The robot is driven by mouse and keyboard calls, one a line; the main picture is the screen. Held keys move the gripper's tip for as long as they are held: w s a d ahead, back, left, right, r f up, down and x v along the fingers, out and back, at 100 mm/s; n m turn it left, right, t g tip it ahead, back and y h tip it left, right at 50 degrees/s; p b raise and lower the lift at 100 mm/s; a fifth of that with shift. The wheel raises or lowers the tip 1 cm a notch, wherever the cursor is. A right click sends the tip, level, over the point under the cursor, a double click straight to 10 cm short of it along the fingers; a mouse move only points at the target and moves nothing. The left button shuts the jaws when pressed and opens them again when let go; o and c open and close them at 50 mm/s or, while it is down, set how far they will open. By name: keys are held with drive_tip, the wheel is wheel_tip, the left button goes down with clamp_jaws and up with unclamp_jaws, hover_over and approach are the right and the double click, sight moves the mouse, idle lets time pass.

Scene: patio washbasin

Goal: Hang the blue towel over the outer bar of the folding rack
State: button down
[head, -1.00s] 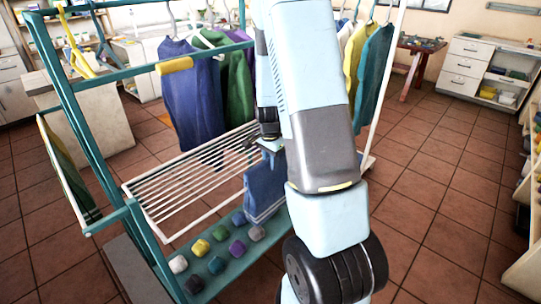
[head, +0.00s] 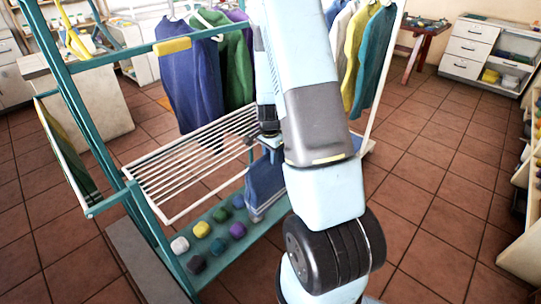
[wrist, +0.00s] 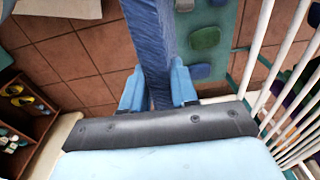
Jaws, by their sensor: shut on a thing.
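The blue towel (head: 266,182) hangs down from my gripper (head: 268,145), beside the right end of the folding rack (head: 165,215) and above a teal board. In the wrist view, the towel (wrist: 148,35) runs between the two light-blue fingers of my gripper (wrist: 158,90), which are shut on it. The rack has white slats and a white outer frame, and its slats (wrist: 292,80) show at the right of the wrist view, apart from the towel. My arm hides the rack's far right part in the head view.
Several coloured stones (head: 202,229) lie on the teal board (head: 225,262) below the rack. A teal frame (head: 85,140) with a yellow grip (head: 172,46) stands at the left. Blue and green garments (head: 195,90) hang behind the rack. The tiled floor at the right is clear.

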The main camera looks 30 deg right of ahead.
drive_tip(key=c, duration=0.8)
unclamp_jaws()
drive_tip(key=shift+r, duration=0.1)
drive_tip(key=shift+r, duration=4.4)
